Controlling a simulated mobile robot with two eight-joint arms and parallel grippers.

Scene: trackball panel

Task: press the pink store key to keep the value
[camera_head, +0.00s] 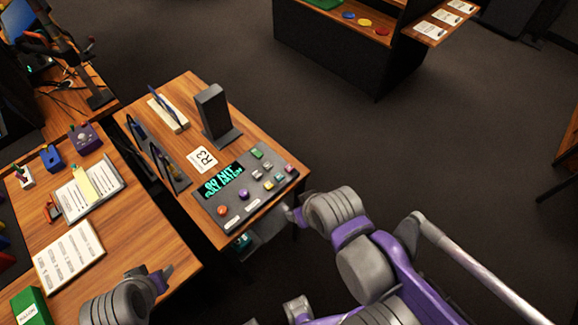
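The trackball panel (262,203) is a dark grey box on the wooden table, with a display (224,181) in glowing teal letters. A small pinkish key (289,168) shows near the panel's right end, close to other small keys; its exact colour is hard to tell at this size. A purple ball (243,193) sits in the panel's front part. My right gripper (291,215) is beside the table's right edge, below and right of the panel, apart from the keys. My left gripper (162,276) is over the lower left desk edge, away from the panel. Both appear empty; finger gaps are unclear.
An orange-red knob (222,210) and a green key (257,153) are on the panel. The left desk (130,242) holds papers and small boxes. Dark floor lies open on the right.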

